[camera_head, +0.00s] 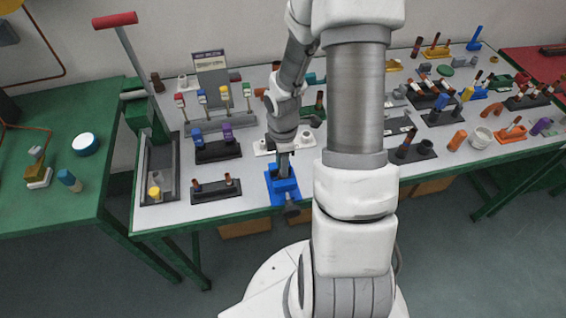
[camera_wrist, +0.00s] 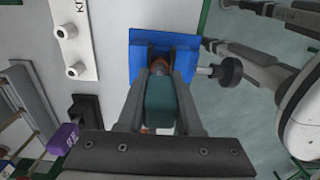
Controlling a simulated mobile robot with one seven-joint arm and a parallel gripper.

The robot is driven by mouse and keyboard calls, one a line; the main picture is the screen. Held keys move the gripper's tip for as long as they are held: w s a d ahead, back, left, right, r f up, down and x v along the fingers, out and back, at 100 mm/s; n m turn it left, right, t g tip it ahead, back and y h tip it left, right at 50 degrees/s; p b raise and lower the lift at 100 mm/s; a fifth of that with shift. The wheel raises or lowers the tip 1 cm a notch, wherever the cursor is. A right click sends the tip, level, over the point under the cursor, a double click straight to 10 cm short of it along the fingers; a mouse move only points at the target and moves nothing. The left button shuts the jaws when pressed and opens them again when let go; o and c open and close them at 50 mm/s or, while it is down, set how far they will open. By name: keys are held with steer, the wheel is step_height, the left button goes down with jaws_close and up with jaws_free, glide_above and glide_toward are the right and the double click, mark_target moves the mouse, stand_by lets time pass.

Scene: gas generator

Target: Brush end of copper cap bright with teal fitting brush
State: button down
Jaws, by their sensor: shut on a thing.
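The teal fitting brush (camera_wrist: 161,103) is between the two dark fingers of my gripper (camera_wrist: 162,78) in the wrist view. My gripper is shut on it. The brush's far end points toward a blue vise (camera_wrist: 137,52). A small copper-coloured piece, probably the copper cap (camera_wrist: 161,64), shows between the vise jaws just beyond the brush. I cannot tell whether brush and cap touch. In the head view my gripper (camera_head: 283,168) is down over the blue vise (camera_head: 283,193) at the table's front edge; the brush and cap are hidden there.
The vise's black knob (camera_wrist: 229,72) sticks out past the table's front edge. A white block with pegs (camera_wrist: 76,43) lies beside the vise. A black rack with two copper pieces (camera_head: 216,189) and a rack with blue and purple pieces (camera_head: 217,151) stand to the left.

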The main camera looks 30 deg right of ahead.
steer(key=shift+r+p, duration=1.95)
steer(key=shift+r, duration=0.35)
steer(key=shift+w, duration=0.1)
